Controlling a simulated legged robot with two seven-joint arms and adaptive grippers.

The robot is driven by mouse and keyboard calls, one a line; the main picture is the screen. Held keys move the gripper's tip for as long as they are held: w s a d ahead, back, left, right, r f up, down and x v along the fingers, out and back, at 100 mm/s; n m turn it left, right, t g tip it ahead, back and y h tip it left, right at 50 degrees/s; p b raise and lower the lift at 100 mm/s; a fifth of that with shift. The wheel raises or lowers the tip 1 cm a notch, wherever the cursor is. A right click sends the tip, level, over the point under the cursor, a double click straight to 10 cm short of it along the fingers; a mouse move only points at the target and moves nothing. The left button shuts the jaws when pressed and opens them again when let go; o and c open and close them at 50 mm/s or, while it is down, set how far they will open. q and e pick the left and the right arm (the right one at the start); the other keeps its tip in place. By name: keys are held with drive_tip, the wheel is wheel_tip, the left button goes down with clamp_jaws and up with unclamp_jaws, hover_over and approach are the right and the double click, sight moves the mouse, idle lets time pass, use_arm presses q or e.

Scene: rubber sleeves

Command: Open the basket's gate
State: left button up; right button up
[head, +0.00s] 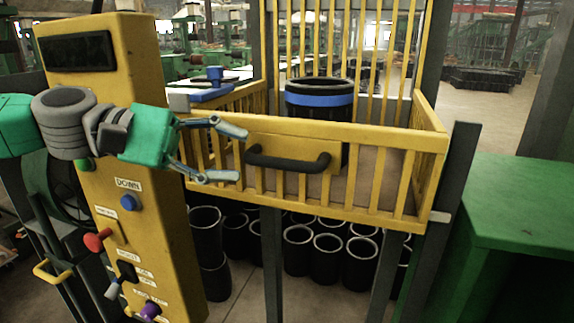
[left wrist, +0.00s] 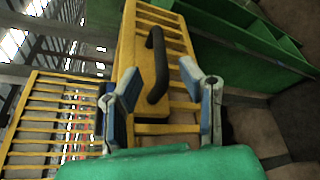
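The yellow basket's gate (head: 370,170) is the barred front panel, and it stands upright across the front of the basket. A black handle (head: 288,161) is fixed to a yellow plate on the gate. My left gripper (head: 242,155) is open and empty, just left of the handle, with its fingers pointing at it. In the left wrist view, the black handle (left wrist: 157,65) lies ahead, between and beyond the open fingertips (left wrist: 158,80), and the fingers look apart from it. My right gripper is not in view.
A yellow control panel (head: 125,170) with buttons and levers stands at the left, behind my left arm. A black bin with a blue band (head: 318,98) is in the basket. Black sleeves (head: 328,260) stand below. A green cabinet (head: 520,220) is at the right.

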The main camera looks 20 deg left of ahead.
sight(265, 161)
use_arm(q)
drive_tip(key=x, duration=0.6)
drive_tip(key=shift+d+f, duration=0.15)
drive_tip(key=shift+d, duration=0.65)
drive_tip(key=shift+w+a, duration=0.1)
drive_tip(key=shift+a, duration=0.2)
clamp_jaws()
